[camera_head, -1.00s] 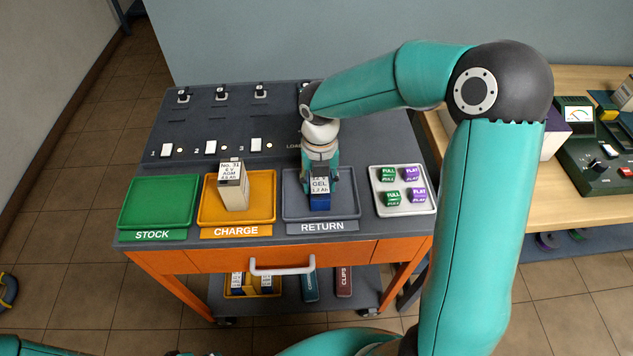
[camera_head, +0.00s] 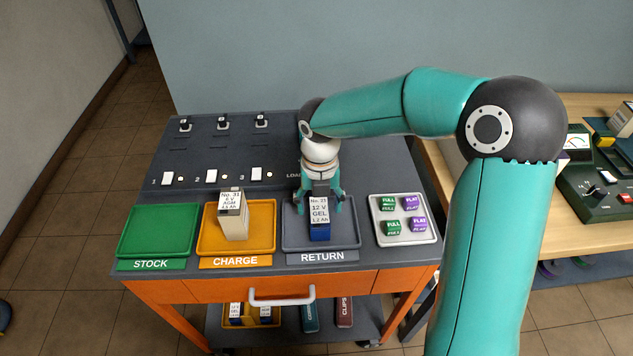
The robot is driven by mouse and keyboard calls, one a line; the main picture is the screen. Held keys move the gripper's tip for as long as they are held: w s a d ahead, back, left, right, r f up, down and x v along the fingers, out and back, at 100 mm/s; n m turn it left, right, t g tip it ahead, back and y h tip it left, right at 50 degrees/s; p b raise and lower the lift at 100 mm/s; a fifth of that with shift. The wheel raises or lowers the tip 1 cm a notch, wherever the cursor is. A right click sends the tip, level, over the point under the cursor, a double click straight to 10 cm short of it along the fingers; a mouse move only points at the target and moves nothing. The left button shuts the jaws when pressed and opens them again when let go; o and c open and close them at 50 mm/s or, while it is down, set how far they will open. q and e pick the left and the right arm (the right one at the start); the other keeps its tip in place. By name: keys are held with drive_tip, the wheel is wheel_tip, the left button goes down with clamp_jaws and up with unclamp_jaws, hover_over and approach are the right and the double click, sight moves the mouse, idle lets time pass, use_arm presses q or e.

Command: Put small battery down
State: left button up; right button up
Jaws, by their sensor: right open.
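The small battery (camera_head: 319,223), blue with a white label reading 12 V GEL, stands upright in the grey RETURN tray (camera_head: 346,243). My right gripper (camera_head: 320,205) is right above and behind it, with its fingers spread to either side of the battery's top. The gripper is open; the battery stands between or just in front of the fingers, and I cannot tell whether they touch it. My left gripper is not in view.
A beige battery (camera_head: 233,215) marked No. 31 stands in the orange CHARGE tray (camera_head: 207,243). The green STOCK tray (camera_head: 158,230) is empty. A white tray (camera_head: 380,236) with green and purple tags is to the right. A drawer handle (camera_head: 281,296) juts out in front.

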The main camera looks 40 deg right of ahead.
sight(319, 210)
wheel_tip(319, 210, up, 9)
idle(0.3)
idle(0.5)
